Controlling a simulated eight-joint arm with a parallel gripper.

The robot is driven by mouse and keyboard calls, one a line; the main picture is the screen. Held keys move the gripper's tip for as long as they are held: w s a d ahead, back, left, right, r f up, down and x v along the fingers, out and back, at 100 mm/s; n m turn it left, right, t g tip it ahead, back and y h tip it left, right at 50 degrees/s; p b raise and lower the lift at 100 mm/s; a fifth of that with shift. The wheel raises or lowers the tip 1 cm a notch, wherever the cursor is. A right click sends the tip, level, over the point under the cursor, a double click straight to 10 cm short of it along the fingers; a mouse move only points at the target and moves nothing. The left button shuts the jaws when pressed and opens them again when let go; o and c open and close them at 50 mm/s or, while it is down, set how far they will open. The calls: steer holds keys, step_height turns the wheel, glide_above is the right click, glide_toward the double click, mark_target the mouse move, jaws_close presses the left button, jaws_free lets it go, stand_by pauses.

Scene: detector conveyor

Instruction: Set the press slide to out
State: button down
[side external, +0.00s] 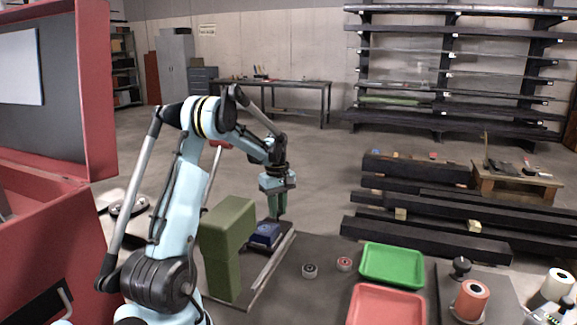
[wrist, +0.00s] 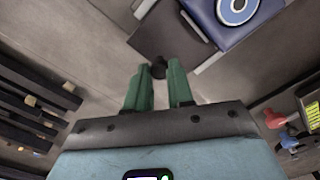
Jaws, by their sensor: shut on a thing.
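My gripper (side external: 279,212) points down beside the far end of the rails. In the wrist view its green fingers (wrist: 158,78) are closed around a small dark knob (wrist: 158,66). A dark plate (wrist: 160,35) lies just beyond the knob, which looks like the press slide's handle, though the join is not clear. A dark blue block (side external: 265,235) sits on the plate between the pale rails (side external: 272,268), left of my gripper. The slide's position is hard to read.
An olive-green upright block (side external: 225,245) stands near the rails. Two small round parts (side external: 310,270) (side external: 345,264), a green tray (side external: 392,264) and a red tray (side external: 386,305) lie to the right. Dark beams (side external: 425,230) are stacked behind. The dark tabletop near the rails is mostly clear.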

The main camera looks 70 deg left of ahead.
steer(key=shift+w+a, duration=0.15)
steer(key=shift+w, duration=0.05)
steer(key=c, duration=1)
jaws_free()
steer(key=shift+r, duration=0.1)
step_height(320, 180, up, 12)
steer(key=shift+f, duration=0.1)
steer(key=w+d+r+m+t+y, duration=0.15)
steer(key=d+m, duration=0.35)
steer(key=d, duration=0.5)
steer(key=w+d+r+m+t, duration=0.15)
steer(key=d+m, duration=0.35)
steer(key=d, duration=0.5)
steer(key=s+d+f+m+t, duration=0.1)
steer(key=s+d+m, duration=0.1)
steer(key=d, duration=0.3)
steer(key=s+d+f+m+t+h, duration=0.1)
steer(key=s+d+f+m+t, duration=0.1)
steer(key=d+m, duration=0.2)
steer(key=s+d+f+m+t, duration=0.1)
steer(key=s+d+f+m, duration=0.1)
steer(key=d, duration=0.4)
steer(key=shift+s+f+m, duration=0.1)
steer(key=shift+f+m, duration=0.15)
steer(key=shift+m, duration=0.65)
